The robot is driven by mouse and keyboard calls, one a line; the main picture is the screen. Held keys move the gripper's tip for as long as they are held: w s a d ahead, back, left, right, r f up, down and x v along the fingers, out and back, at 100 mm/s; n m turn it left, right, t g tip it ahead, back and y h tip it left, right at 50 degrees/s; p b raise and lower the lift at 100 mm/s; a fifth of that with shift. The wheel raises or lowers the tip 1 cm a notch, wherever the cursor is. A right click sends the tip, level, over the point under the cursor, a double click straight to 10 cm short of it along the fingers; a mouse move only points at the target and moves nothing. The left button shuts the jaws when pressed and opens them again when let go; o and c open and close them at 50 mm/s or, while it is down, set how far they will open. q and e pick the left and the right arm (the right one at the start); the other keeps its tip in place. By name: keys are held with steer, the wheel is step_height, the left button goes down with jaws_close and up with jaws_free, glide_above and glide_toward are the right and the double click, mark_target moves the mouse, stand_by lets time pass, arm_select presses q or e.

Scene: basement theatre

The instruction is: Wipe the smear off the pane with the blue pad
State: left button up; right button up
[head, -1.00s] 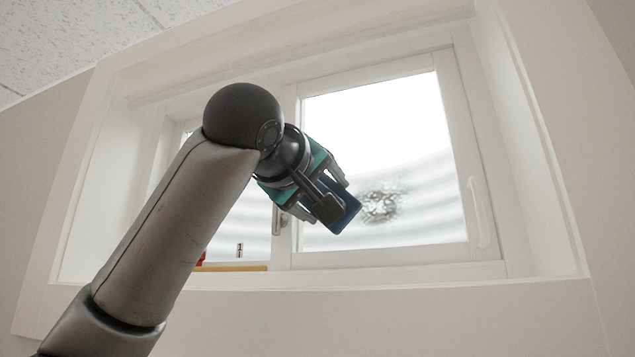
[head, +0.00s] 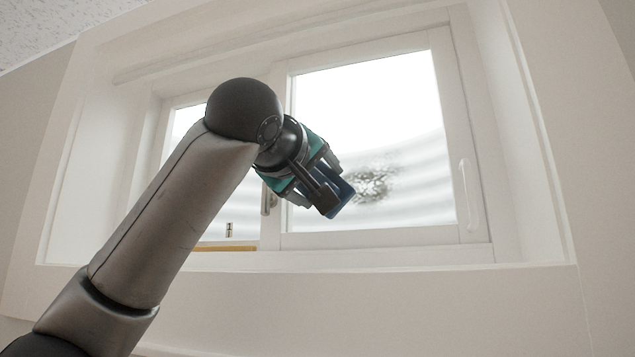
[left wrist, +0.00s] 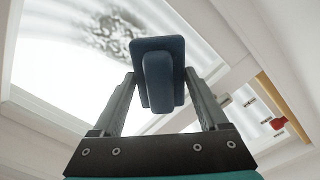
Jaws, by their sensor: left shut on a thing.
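The blue pad (head: 342,192) is held in my left gripper (head: 326,188), which is shut on it in front of the window. In the left wrist view the pad (left wrist: 172,48) sits between the two fingers, its handle gripped. The grey-brown speckled smear (head: 372,184) is on the right-hand pane (head: 410,120), low and left of its middle, just right of the pad in the head view. The smear also shows in the left wrist view (left wrist: 112,32), up and left of the pad. Whether the pad touches the glass I cannot tell. My right gripper is not in view.
A white window frame (head: 462,130) surrounds the pane inside a deep recess. A white handle (head: 468,195) is on its right side. A wooden strip (head: 225,248) lies at the lower left, and a small red thing (left wrist: 279,123) shows near it in the wrist view.

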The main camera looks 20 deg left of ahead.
mark_target(342, 183)
arm_select(q)
steer(key=shift+w+d, duration=0.1)
steer(key=shift+w, duration=0.85)
steer(key=shift+s+d, duration=0.15)
steer(key=shift+d, duration=6.75)
steer(key=shift+a, duration=0.1)
